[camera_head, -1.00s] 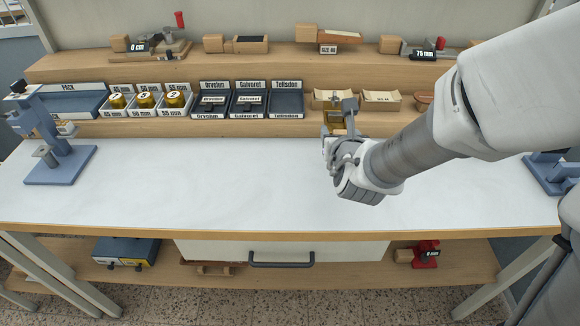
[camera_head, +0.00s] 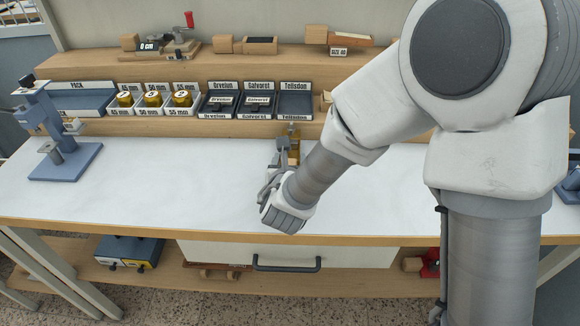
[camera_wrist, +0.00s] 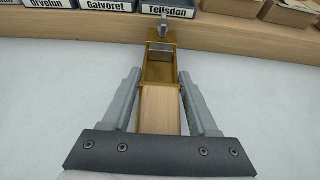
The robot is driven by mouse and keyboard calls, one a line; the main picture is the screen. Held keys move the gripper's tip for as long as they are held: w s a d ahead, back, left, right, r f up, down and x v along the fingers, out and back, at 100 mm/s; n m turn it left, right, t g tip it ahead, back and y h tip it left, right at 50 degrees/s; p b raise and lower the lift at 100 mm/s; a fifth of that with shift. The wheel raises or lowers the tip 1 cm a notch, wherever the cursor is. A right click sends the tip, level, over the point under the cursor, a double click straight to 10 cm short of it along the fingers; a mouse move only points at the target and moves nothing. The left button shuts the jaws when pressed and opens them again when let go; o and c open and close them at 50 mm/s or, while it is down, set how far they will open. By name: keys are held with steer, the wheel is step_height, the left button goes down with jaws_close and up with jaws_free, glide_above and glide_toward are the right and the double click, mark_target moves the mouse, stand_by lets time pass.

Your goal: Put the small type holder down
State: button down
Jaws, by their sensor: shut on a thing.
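The small type holder has a wooden handle and a brass-coloured frame. In the wrist view the holder (camera_wrist: 160,72) points away from me, with its wooden handle between the two fingers of my gripper (camera_wrist: 160,92). A small grey knob stands at its far end. In the head view the holder (camera_head: 294,138) shows partly beyond my gripper (camera_head: 280,160), over the white tabletop (camera_head: 160,185) near the shelf's front edge. My gripper is shut on it. I cannot tell whether the holder touches the tabletop.
Labelled type trays (camera_head: 256,102) line the lower shelf just behind the holder, with boxed brass rolls (camera_head: 153,99) to their left. A blue press (camera_head: 62,150) stands at the table's left end. The tabletop between the press and my gripper is clear.

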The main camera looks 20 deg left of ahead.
steer(key=shift+f, duration=0.9)
steer(key=shift+f+b, duration=0.2)
steer(key=shift+b, duration=0.15)
steer(key=shift+c, duration=0.8)
jaws_free()
steer(key=shift+r, duration=0.15)
